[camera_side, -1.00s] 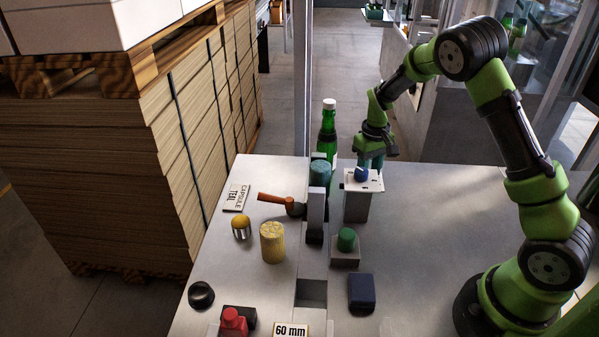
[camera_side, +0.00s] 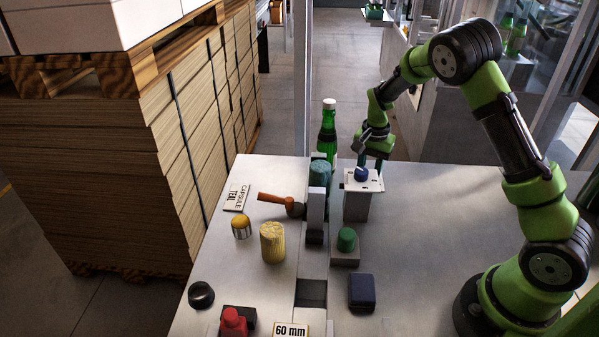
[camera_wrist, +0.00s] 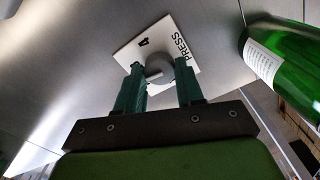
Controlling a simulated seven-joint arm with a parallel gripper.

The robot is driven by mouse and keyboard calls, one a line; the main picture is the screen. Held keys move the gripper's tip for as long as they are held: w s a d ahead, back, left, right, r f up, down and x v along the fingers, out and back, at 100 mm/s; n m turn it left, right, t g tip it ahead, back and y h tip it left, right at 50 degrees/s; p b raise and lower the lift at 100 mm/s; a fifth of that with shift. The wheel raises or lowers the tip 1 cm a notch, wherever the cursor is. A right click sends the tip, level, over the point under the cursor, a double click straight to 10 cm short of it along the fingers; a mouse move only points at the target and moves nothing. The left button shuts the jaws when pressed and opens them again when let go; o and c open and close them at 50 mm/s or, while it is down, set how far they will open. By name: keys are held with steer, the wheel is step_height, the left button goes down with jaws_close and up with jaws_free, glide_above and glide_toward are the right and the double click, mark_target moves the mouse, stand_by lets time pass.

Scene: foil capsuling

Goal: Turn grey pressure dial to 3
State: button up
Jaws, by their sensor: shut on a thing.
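The pressure dial (camera_wrist: 158,68) is a round knob on a white plate (camera_wrist: 185,33) marked "PRESS", with a "4" visible in the wrist view. In the side view my gripper (camera_side: 371,163) comes down from behind the plate. The fingers and knob hide part of the scale, so I cannot tell the setting.
A green bottle (camera_side: 327,135) stands close left of the dial block; it also shows in the wrist view (camera_wrist: 285,55). A green knob on a grey block (camera_side: 346,246) and a dark blue box (camera_side: 361,292) stand nearer the front. The table's right side is clear.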

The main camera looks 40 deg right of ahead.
steer(key=m, duration=0.4)
steer(key=shift+a, duration=0.1)
stand_by(0.4)
steer(key=o, duration=1)
steer(key=shift+o, duration=0.2)
steer(key=shift+r, duration=0.15)
step_height(320, 180, up, 17)
steer(key=shift+f, duration=0.2)
